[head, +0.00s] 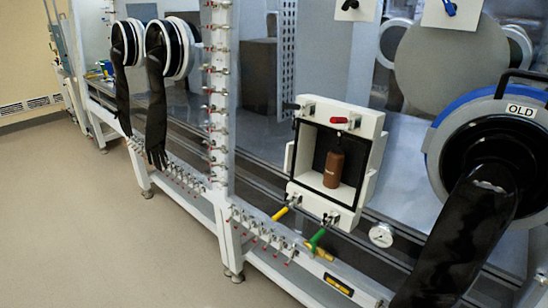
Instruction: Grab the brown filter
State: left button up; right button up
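The brown filter (333,170) is a brown cylinder with a narrower dark top. It stands upright inside a white square pass-through box (295,182) on the front of the glovebox, right of the middle in the head view. The box is open toward me and its inner walls are dark. Neither of my grippers shows in the head view.
A black glove hangs from a round port marked OLD (521,110) at the right. Two more black gloves (157,100) hang at the left. Valves with yellow (281,213) and green (316,238) handles stick out below the box. Free floor (90,220) lies at the left.

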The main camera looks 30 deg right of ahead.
aim_at(335, 159)
jog(key=i+j+u, duration=0.1)
jog(key=i, duration=0.55)
jog(key=i+j+u, duration=0.1)
jog(key=i, duration=0.55)
jog(key=i+j+z, duration=0.1)
jog(key=i+z, duration=0.15)
jog(key=z, duration=0.15)
jog(key=i+j+z, duration=0.1)
jog(key=z, duration=0.3)
jog(key=i+j+z, duration=0.25)
jog(key=z, duration=0.15)
jog(key=i+j+z, duration=0.1)
jog(key=z, duration=0.3)
jog(key=i+j+z, duration=0.1)
jog(key=j+z, duration=0.25)
jog(key=i+j+z, duration=0.1)
jog(key=z, duration=0.3)
